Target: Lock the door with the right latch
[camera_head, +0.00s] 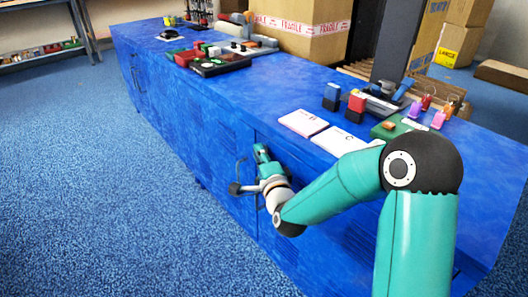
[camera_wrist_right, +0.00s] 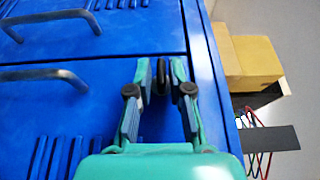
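A small dark latch (camera_wrist_right: 163,84) sits on the blue cabinet front in the right wrist view, near the seam between two blue doors (camera_wrist_right: 108,45). My right gripper (camera_wrist_right: 161,74) is open, one finger on each side of the latch, with a small gap visible on both sides. In the head view my right gripper (camera_head: 262,150) is at the upper front of the blue cabinet (camera_head: 205,130), just under the counter edge, and it hides the latch there. Two dark bar handles, one upper (camera_wrist_right: 55,17) and one lower (camera_wrist_right: 45,76), show in the wrist view. My left gripper is not in view.
The counter top holds white cards (camera_head: 304,123), stamps (camera_head: 356,105), small coloured clips (camera_head: 438,118) and a tray of tools (camera_head: 215,62). A carton (camera_head: 300,35) stands behind the counter. The blue carpet (camera_head: 110,190) before the cabinet is clear.

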